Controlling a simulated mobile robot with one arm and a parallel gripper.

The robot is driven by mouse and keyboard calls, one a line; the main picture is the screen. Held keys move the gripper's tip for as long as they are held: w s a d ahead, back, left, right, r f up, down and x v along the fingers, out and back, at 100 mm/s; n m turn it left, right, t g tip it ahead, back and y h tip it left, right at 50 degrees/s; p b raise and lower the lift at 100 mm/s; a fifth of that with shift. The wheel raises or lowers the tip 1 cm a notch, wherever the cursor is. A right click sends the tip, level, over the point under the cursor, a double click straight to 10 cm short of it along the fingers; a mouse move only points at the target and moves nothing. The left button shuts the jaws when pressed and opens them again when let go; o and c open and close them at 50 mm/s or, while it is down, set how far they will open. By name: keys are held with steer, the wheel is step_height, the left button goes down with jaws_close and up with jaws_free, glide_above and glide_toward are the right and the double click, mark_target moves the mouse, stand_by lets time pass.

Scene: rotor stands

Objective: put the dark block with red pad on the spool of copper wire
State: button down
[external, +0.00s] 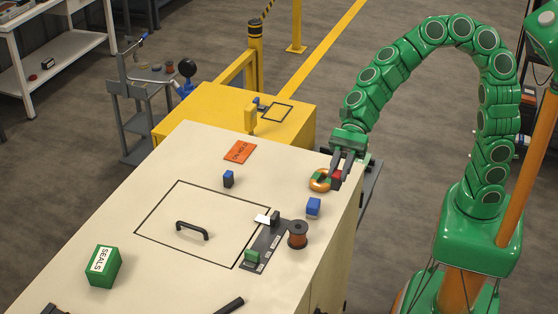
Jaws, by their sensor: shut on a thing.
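My gripper (341,172) is at the far right edge of the cream bench top. It points down and is shut on the dark block with red pad (336,176); only its red part shows clearly between the fingers. The spool of copper wire (298,235) stands upright at the right end of a dark grey stand, nearer the camera than my gripper. Its top looks bare. I cannot tell whether the held block touches the bench.
The stand (262,246) also bears a green block (252,256) and a dark piece. A dark blue block (228,179) and orange card (240,152) lie farther left.

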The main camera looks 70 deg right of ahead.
steer(key=shift+w+a+f, duration=1.05)
steer(key=shift+w+f, duration=0.2)
steer(key=shift+f, duration=0.1)
steer(key=shift+w+a+f, duration=1)
steer(key=shift+w+f, duration=0.25)
steer(key=shift+f, duration=0.05)
steer(key=shift+w+a+f, duration=1.05)
steer(key=shift+w+f, duration=0.2)
steer(key=shift+f, duration=0.1)
steer(key=shift+w+f, duration=0.1)
steer(key=shift+f, duration=1.45)
steer(key=shift+f, duration=0.15)
steer(key=c, duration=1)
jaws_free()
steer(key=shift+v, duration=6.05)
